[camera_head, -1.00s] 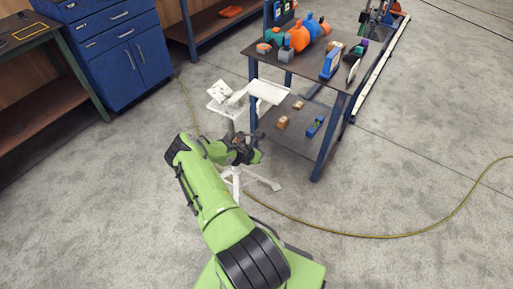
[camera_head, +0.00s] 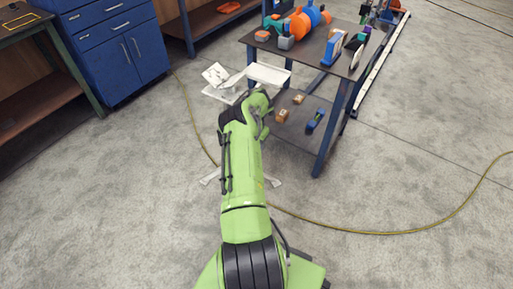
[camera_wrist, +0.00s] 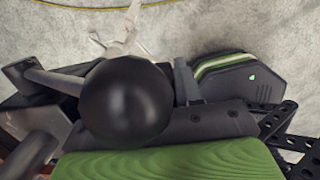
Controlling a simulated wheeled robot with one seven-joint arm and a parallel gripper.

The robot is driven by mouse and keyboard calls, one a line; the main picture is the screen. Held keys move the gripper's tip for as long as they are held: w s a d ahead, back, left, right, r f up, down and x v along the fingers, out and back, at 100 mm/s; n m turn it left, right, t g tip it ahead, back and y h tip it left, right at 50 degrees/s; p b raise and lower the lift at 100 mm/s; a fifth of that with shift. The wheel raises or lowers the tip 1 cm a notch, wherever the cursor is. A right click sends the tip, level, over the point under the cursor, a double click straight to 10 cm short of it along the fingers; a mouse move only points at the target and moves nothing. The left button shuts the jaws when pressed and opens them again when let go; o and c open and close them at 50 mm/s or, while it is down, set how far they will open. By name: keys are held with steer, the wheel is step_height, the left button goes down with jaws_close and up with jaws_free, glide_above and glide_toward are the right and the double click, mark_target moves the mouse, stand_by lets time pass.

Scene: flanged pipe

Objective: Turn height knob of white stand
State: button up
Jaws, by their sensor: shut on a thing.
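The white stand shows in the head view with its pale top plates (camera_head: 268,74), and my arm covers its column. A foot of the stand shows left of my arm. In the wrist view, a round black knob (camera_wrist: 125,103) fills the middle left, close to the camera, with the stand's white legs (camera_wrist: 122,38) behind it on the floor. My gripper (camera_wrist: 118,82) is shut on the knob, with dark finger parts on either side of it. The exact contact is hidden behind the knob. In the head view my gripper is hidden by my own wrist.
A dark table (camera_head: 300,53) with blue legs stands right behind the stand, holding orange and blue parts. Its lower shelf holds small blocks. A blue cabinet (camera_head: 112,52) is at the upper left. A yellow cable (camera_head: 400,232) crosses the otherwise open floor.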

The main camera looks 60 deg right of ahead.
stand_by(0.3)
steer(key=shift+f, duration=0.1)
steer(key=o, duration=1)
steer(key=shift+c, duration=0.2)
steer(key=r+p, duration=0.1)
steer(key=r, duration=0.3)
steer(key=r+p, duration=0.1)
steer(key=r, duration=0.3)
steer(key=r+p, duration=0.1)
steer(key=r, duration=0.3)
steer(key=shift+a, duration=0.4)
